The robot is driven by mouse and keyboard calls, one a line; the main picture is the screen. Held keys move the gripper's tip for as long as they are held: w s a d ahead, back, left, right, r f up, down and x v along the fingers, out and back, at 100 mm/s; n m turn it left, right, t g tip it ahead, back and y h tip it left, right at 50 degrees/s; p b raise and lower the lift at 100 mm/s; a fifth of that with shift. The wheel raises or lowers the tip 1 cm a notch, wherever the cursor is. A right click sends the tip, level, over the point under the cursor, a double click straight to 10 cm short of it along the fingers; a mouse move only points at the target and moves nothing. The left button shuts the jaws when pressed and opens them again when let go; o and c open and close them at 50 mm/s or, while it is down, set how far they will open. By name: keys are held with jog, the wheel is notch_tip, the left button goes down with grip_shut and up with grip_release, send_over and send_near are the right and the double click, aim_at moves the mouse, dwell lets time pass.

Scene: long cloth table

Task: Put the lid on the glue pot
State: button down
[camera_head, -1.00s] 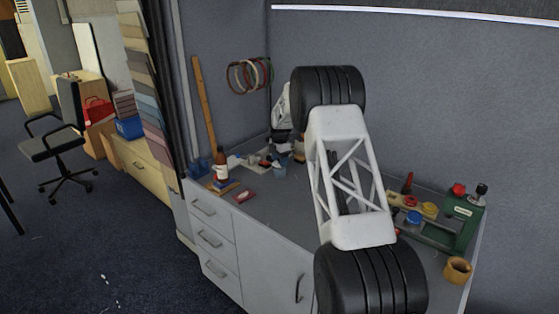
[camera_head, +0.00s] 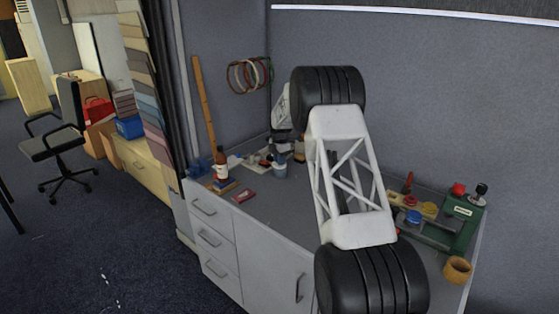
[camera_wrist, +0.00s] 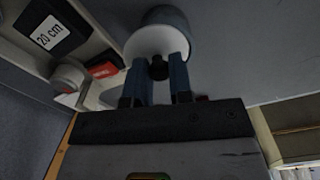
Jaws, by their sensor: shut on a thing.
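The blue-grey glue pot (camera_wrist: 172,17) stands on the bench, and it also shows in the head view (camera_head: 280,171) among the small items at the back left. In the wrist view, a pale round lid (camera_wrist: 156,42) with a dark knob lies across the top of the pot. My gripper (camera_wrist: 160,70) has its two blue fingers shut on that knob. The lid looks lined up with the pot, but I cannot tell whether it rests fully on the rim. In the head view my gripper (camera_head: 279,148) is small and partly lost in the clutter.
A "20 cm" label (camera_wrist: 50,32) and a red item (camera_wrist: 105,70) are near the pot.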

jog(key=shift+s+d+f, duration=0.1)
jog(key=shift+s+f, duration=0.05)
jog(key=shift+s, duration=0.25)
dwell(0.3)
jog(key=shift+s+r, duration=0.1)
jog(key=shift+r, duration=0.2)
dwell(0.7)
jog(key=shift+s+d+r, duration=0.1)
jog(key=shift+s+d, duration=0.05)
jog(key=shift+s, duration=0.2)
dwell(0.6)
dwell(0.3)
jog(key=shift+c, duration=2.3)
grip_release()
jog(key=shift+r, duration=0.2)
notch_tip(320, 180, up, 6)
jog(key=shift+r, duration=0.25)
